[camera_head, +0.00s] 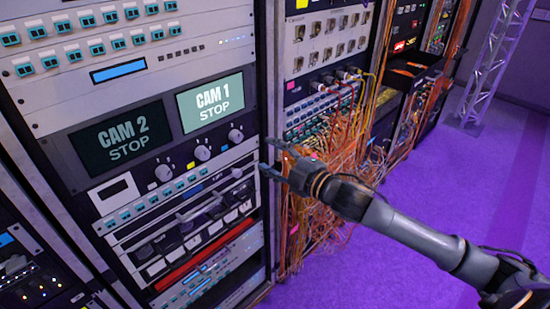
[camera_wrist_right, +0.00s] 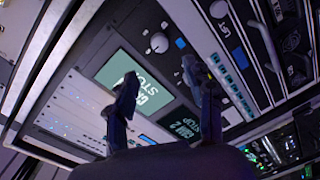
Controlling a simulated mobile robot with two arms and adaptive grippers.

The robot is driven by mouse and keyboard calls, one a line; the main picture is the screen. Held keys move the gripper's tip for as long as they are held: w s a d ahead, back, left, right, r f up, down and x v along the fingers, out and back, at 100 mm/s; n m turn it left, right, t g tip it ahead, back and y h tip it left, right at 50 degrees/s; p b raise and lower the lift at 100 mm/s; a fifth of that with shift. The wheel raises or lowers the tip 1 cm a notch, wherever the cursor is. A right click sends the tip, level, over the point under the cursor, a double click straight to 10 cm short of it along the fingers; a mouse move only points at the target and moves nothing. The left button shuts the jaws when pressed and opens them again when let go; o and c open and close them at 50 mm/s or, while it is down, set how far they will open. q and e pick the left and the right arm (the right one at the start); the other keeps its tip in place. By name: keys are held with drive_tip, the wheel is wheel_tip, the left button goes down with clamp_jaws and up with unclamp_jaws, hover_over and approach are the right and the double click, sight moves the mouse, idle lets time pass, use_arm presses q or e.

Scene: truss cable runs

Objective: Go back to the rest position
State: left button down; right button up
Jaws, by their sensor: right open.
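My right gripper (camera_head: 273,163) is open and empty in the head view. It is in front of the right edge of the equipment rack, by the knobs below the CAM 1 screen (camera_head: 211,103). My right arm reaches in from the lower right. In the right wrist view the two fingers (camera_wrist_right: 165,95) stand apart with nothing between them, and the CAM 1 screen (camera_wrist_right: 133,82) and CAM 2 screen (camera_wrist_right: 186,126) show behind them. I cannot tell from these views whether a fingertip touches the panel. My left gripper is out of view.
The rack (camera_head: 195,180) fills the left side, with the CAM 2 screen (camera_head: 122,139), knobs and switches. A second rack with a dense tangle of orange cables (camera_head: 335,180) stands behind the gripper. A metal truss (camera_head: 495,65) is at the back right. The purple floor (camera_head: 455,180) is clear there.

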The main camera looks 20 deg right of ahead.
drive_tip(key=shift+s+d, duration=0.2)
drive_tip(key=shift+s, duration=0.35)
drive_tip(key=d+f+m+g+h, duration=0.1)
drive_tip(key=d+f+m+h, duration=0.25)
drive_tip(key=f, duration=0.85)
drive_tip(key=d+f+m+g+h, duration=0.25)
drive_tip(key=d+f, duration=0.25)
drive_tip(key=f, duration=0.7)
drive_tip(key=s+d+f+m+g, duration=0.15)
drive_tip(key=s+f, duration=0.25)
drive_tip(key=f, duration=0.5)
drive_tip(key=s+d+f+m+g, duration=0.15)
drive_tip(key=s+f, duration=0.25)
drive_tip(key=f, duration=0.4)
drive_tip(key=s+a+f+m+g+b, duration=0.1)
drive_tip(key=s+a+f+m+g, duration=0.2)
drive_tip(key=s+f, duration=1)
drive_tip(key=s+a+f+m+g+b, duration=0.1)
drive_tip(key=s+a+f+m+g, duration=0.2)
drive_tip(key=s+f, duration=0.95)
drive_tip(key=s+a+f+g, duration=0.1)
drive_tip(key=s+a, duration=0.5)
drive_tip(key=s, duration=0.9)
drive_tip(key=shift+s+a+g, duration=0.15)
drive_tip(key=shift+g, duration=0.7)
drive_tip(key=shift+f, duration=0.1)
